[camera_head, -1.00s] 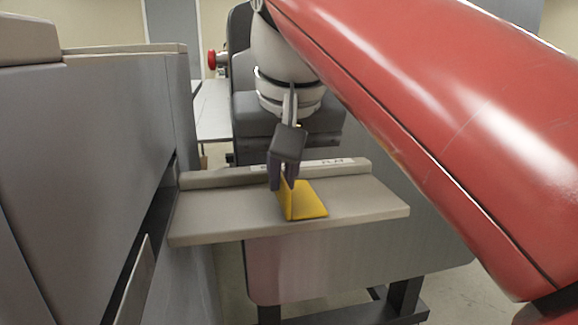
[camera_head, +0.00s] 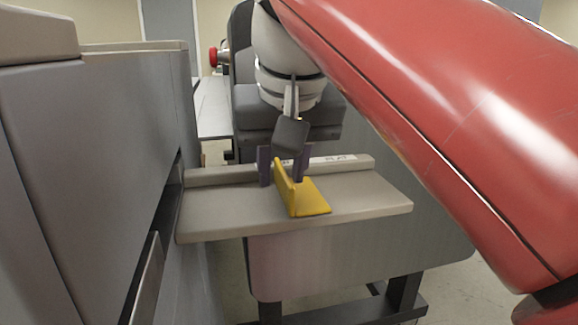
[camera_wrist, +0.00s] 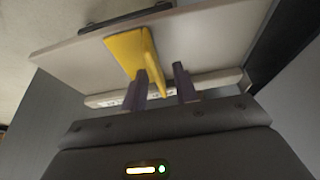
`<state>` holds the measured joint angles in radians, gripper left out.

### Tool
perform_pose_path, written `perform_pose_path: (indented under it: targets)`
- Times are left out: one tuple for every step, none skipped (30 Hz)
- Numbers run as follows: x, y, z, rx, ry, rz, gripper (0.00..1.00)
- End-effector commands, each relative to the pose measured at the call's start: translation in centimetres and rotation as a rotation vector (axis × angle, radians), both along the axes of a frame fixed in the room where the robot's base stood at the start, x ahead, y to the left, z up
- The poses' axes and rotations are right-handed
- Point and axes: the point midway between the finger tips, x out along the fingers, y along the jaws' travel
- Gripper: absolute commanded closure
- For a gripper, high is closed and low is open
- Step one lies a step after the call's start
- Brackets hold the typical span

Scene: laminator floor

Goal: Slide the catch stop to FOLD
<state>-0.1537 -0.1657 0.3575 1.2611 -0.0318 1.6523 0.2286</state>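The catch stop is a yellow L-shaped piece (camera_head: 312,198) with a flat foot and an upright plate. It sits near the middle of a beige shelf (camera_head: 370,203). Along the shelf's back runs a raised rail with a white label strip (camera_head: 338,160); the word at its right end looks like FLAT, and its left part is hidden behind my gripper. My gripper (camera_head: 282,181) is open at the stop, one finger on each side of the upright plate. In the wrist view the yellow stop (camera_wrist: 127,50) reaches between my gripper's fingers (camera_wrist: 161,82), closer to the left one.
A tall grey machine body (camera_head: 90,150) stands close along the shelf's left end. A grey cabinet (camera_head: 330,262) on dark legs is below the shelf. Behind are a dark machine part and a red knob (camera_head: 213,57). The shelf's right part is clear.

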Motion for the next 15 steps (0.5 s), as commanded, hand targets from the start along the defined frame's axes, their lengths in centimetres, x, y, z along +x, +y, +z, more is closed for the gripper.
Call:
perform_pose_path:
  targets:
    - [-0.2, 0.0, 0.7, 0.001, -0.003, 0.001, 0.71]
    - [-0.4, -0.1, 1.2, 0.001, -0.003, 0.001, 0.71]
    - [-0.6, -0.1, 1.8, 0.003, -0.003, 0.002, 0.71]
    - [-0.8, -0.2, 2.4, 0.002, -0.004, 0.003, 0.71]
    - [-1.0, -0.2, 2.7, 0.002, -0.003, 0.003, 0.71]
    - [-1.2, -0.2, 3.3, 0.003, -0.003, 0.004, 0.71]
    - [-1.4, -0.2, 3.7, 0.003, -0.004, 0.005, 0.71]
    - [-1.6, -0.3, 4.1, 0.003, -0.003, 0.005, 0.71]
    - [-1.8, -0.4, 4.7, 0.004, -0.003, 0.004, 0.71]
    - [-1.9, -0.4, 5.0, 0.002, -0.003, 0.005, 0.71]
    - [-2.0, -0.4, 5.3, 0.002, -0.003, 0.005, 0.71]
    - [-2.2, -0.5, 5.7, 0.002, -0.003, 0.004, 0.71]
    - [-2.3, -0.5, 5.9, 0.002, -0.003, 0.004, 0.71]
    - [-2.4, -0.5, 6.2, 0.003, -0.003, 0.004, 0.71]
    - [-2.6, -0.6, 6.4, 0.002, -0.001, 0.004, 0.71]
